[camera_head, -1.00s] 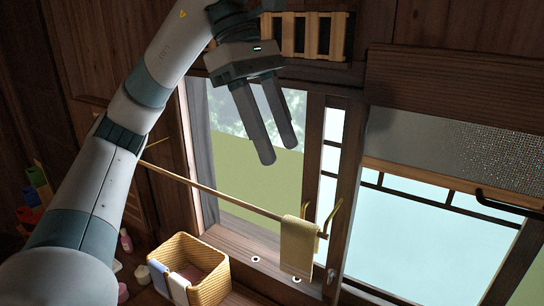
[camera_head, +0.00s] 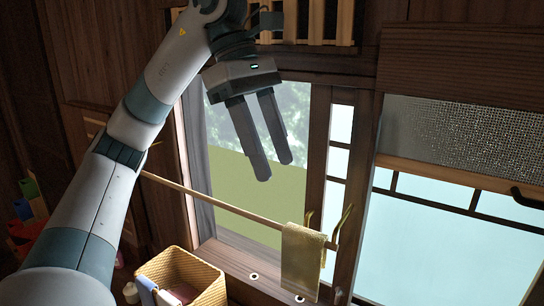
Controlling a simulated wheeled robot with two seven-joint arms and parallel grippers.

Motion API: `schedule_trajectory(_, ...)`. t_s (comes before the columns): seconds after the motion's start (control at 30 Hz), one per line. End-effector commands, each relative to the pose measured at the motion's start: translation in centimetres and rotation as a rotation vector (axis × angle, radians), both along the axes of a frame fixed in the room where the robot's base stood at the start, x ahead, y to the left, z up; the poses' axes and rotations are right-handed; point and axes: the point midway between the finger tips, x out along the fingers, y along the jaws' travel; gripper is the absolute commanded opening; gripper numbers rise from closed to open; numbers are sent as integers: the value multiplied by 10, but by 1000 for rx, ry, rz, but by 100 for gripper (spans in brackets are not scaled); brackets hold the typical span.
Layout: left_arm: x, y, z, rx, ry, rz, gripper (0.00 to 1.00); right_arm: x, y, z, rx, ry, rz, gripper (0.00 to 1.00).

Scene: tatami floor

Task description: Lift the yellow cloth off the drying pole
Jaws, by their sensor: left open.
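The yellow cloth (camera_head: 303,262) hangs folded over the right end of the thin drying pole (camera_head: 215,203), beside a brass hook. The pole runs across the front of the window. My left gripper (camera_head: 276,172) is open and empty, its two fingers pointing down, above the pole and up and to the left of the cloth. It is apart from both. My right gripper is not in view.
A wicker basket (camera_head: 206,290) with cloths in it stands below the pole at the bottom. A slatted wooden vent (camera_head: 310,22) is above the window. The brass hook (camera_head: 343,226) stands at the pole's right end. Coloured boxes (camera_head: 30,190) are at far left.

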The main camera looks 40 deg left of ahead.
Motion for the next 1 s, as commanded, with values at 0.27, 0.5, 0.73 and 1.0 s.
schedule_trajectory(0.27,1,-3,-8,2,2,1,45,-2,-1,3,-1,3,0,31)
schedule_trajectory(0.5,1,-13,-31,3,3,0,45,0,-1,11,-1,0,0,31)
schedule_trajectory(0.73,2,-27,-65,3,4,-2,45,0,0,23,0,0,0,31)
schedule_trajectory(1.0,2,-44,-106,2,4,-2,45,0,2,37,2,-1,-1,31)
